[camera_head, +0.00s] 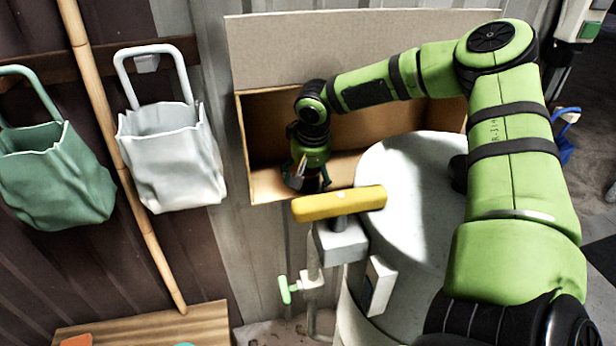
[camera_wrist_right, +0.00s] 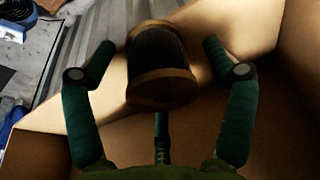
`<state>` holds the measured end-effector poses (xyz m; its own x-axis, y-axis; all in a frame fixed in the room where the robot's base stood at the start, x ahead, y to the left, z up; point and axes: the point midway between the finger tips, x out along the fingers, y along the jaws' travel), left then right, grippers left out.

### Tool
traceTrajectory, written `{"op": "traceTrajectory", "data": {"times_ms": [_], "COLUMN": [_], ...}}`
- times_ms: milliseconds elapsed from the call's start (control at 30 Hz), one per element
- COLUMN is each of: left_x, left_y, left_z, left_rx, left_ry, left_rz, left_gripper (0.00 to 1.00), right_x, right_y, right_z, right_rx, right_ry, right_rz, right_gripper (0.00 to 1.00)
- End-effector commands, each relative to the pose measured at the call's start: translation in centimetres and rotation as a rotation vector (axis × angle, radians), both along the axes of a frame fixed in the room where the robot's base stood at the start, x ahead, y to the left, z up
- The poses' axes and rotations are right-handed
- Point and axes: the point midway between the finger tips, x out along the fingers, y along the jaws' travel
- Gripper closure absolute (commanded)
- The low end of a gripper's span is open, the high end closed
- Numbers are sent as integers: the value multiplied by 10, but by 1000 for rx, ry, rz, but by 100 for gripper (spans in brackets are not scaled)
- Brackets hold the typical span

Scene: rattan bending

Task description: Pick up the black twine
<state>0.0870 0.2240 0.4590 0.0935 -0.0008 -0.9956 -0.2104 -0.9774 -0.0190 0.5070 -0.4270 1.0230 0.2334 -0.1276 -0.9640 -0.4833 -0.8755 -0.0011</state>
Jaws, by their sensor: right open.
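My right gripper (camera_head: 308,184) reaches down into the open cardboard box (camera_head: 262,186) in the head view. In the right wrist view, the right gripper (camera_wrist_right: 160,70) is open, with its green fingers spread to either side of the black twine (camera_wrist_right: 158,55). The twine is wound on a spool with brown ends, and the spool appears tilted inside the box. I cannot tell whether any finger touches it. In the head view the twine is mostly hidden by my gripper. My left gripper is not in view.
A white drum (camera_head: 405,165) and a yellow-handled valve (camera_head: 340,203) stand close in front of the box. A white bag (camera_head: 172,160) and a green bag (camera_head: 52,175) hang at left beside a bamboo pole (camera_head: 110,125). A wooden surface (camera_head: 150,328) is below.

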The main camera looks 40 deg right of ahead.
Motion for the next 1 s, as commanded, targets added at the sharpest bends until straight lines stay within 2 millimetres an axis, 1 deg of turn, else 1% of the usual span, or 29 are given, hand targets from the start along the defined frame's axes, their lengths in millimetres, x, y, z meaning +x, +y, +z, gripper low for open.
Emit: {"op": "traceTrajectory", "data": {"times_ms": [100,133,167,200,267,300,667,767,900,933,1000], "left_x": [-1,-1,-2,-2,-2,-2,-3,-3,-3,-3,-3], "left_y": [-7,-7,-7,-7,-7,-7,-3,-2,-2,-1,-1], "left_z": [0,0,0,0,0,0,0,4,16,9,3], "left_rx": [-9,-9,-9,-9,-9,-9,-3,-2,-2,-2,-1], "left_ry": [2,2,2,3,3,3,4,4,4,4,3], "left_rz": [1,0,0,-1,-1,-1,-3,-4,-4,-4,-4], "left_gripper": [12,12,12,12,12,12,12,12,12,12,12], "right_x": [0,0,0,0,0,0,0,0,1,-1,-4], "right_y": [0,0,0,0,0,0,0,0,0,6,19], "right_z": [0,0,0,0,0,0,1,6,22,16,14], "right_rx": [0,-1,-1,-1,-1,-1,-1,-1,-1,-1,-3], "right_ry": [-1,-1,-1,-1,-1,-1,1,1,-2,1,0], "right_rz": [0,1,1,1,1,1,1,1,1,5,9], "right_gripper": [15,19,31,47,71,74,74,74,74,74,74]}}
